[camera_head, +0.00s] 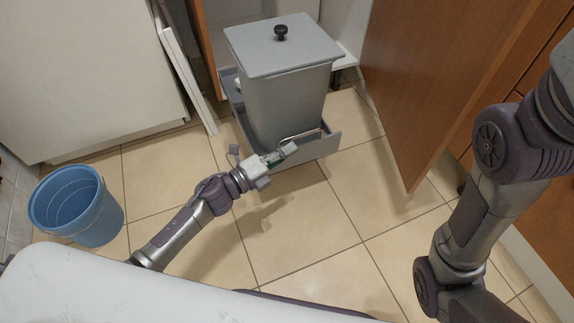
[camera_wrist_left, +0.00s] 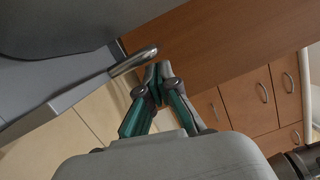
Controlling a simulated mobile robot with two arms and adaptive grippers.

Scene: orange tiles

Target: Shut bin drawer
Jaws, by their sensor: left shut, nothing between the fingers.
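The grey bin (camera_head: 287,98) with a flat lid and dark knob stands upright in the grey drawer (camera_head: 325,146). The drawer is pulled out of the cabinet between its doors. A metal bar handle (camera_head: 302,135) is on the drawer's front; it also shows in the left wrist view (camera_wrist_left: 134,61). My left gripper (camera_head: 286,153) is in front of the drawer front, close to the handle. In the left wrist view the fingers of the left gripper (camera_wrist_left: 158,76) are together and empty, just beside the handle's end. I cannot tell if they touch it. My right gripper is out of view.
An open brown cabinet door (camera_head: 424,80) stands right of the drawer, and a white panel (camera_head: 185,65) stands left. A blue bucket (camera_head: 78,207) is on the tiled floor at left. The floor (camera_head: 300,222) before the drawer is clear of loose objects.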

